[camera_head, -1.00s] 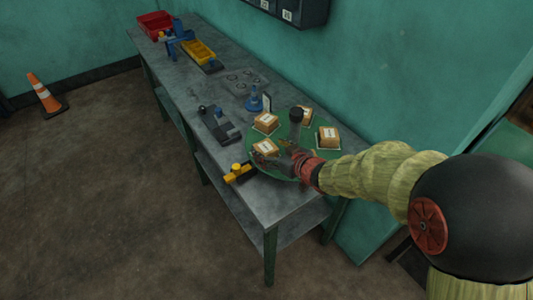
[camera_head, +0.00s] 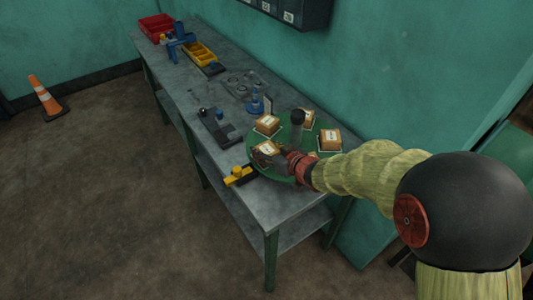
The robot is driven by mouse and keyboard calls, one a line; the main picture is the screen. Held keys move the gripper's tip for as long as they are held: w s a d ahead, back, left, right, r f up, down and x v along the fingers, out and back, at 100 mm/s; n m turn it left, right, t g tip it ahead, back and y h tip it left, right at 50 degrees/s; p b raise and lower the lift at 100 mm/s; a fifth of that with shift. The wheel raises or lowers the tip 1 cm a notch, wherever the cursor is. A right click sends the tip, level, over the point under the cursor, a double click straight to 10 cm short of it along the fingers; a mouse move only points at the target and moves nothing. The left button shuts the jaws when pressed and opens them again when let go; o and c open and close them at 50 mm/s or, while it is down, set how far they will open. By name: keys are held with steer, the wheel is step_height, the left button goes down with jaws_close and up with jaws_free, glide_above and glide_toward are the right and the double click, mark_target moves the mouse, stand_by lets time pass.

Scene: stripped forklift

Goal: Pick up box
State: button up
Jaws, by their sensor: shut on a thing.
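Several small brown boxes with white labels stand around a round green tray (camera_head: 283,173) on the workbench. The nearest box (camera_head: 266,149) is at the tray's front left, and my gripper (camera_head: 272,156) is shut on it from the right. This box looks slightly tilted; I cannot tell whether it is clear of the tray. Other boxes sit at the back left (camera_head: 267,124), at the back (camera_head: 307,118), partly hidden, and at the right (camera_head: 330,140).
A dark post (camera_head: 297,118) rises from the tray's middle. A yellow-and-black tool (camera_head: 239,175) lies by the bench's front edge. A dark device (camera_head: 218,127) and a blue stand (camera_head: 255,104) are left of the tray. The wall (camera_head: 400,85) closes the back.

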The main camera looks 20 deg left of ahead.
steer(key=c, duration=0.6)
